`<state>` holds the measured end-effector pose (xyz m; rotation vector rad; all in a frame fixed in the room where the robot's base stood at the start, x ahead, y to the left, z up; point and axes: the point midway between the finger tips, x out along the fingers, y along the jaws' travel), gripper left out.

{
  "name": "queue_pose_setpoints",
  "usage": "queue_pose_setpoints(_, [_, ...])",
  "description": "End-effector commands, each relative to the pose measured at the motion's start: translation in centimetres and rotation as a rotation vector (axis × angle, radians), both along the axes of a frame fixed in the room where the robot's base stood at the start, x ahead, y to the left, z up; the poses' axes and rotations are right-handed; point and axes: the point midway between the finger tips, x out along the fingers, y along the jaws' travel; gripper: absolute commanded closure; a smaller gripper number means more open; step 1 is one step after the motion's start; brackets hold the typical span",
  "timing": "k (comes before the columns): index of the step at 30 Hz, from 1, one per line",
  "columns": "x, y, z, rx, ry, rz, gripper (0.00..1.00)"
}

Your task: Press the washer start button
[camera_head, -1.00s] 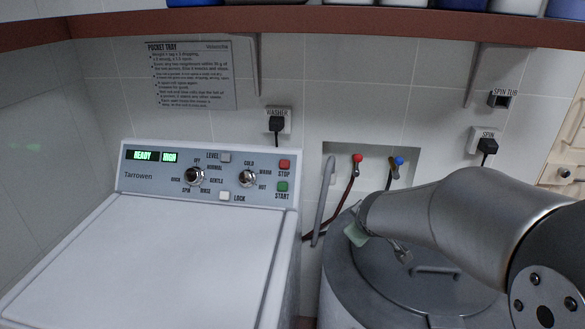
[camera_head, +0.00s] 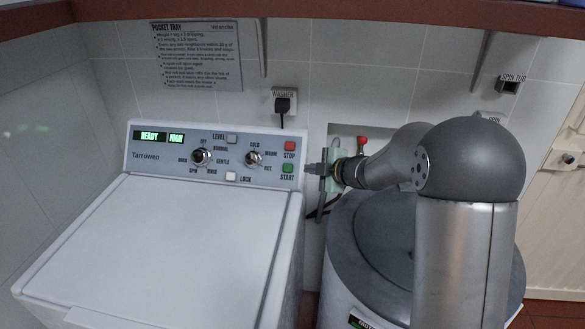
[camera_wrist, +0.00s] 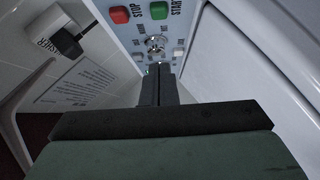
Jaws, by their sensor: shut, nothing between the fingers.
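The washer (camera_head: 170,235) stands at the left, with an upright control panel along its back. The green START button (camera_head: 288,168) sits at the panel's right end, just below the red STOP button (camera_head: 289,146). In the wrist view the green button (camera_wrist: 159,10) and the red button (camera_wrist: 119,14) show near the top edge. My gripper (camera_head: 309,169) is shut and empty, just right of the START button in the head view; whether it touches the button cannot be told. In the wrist view the shut fingers (camera_wrist: 158,72) point toward the panel's knobs. The display reads READY and HIGH.
A round-lidded spin tub (camera_head: 345,235) stands right of the washer, below my arm. A red tap (camera_head: 362,141) is in the wall recess behind. A plug in the WASHER outlet (camera_head: 284,103) hangs above the panel. A shelf (camera_head: 400,18) crosses the top.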

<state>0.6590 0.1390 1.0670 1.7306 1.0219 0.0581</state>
Motion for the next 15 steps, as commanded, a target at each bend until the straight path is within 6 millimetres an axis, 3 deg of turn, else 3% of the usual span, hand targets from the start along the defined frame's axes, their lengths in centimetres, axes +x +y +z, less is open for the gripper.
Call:
queue_pose_setpoints(5, [1.2, 1.3, -0.8, 0.000, 0.002, 0.003, 1.00])
queue_pose_setpoints(15, [5.7, 6.0, -3.8, -0.001, 0.002, 0.002, 1.00])
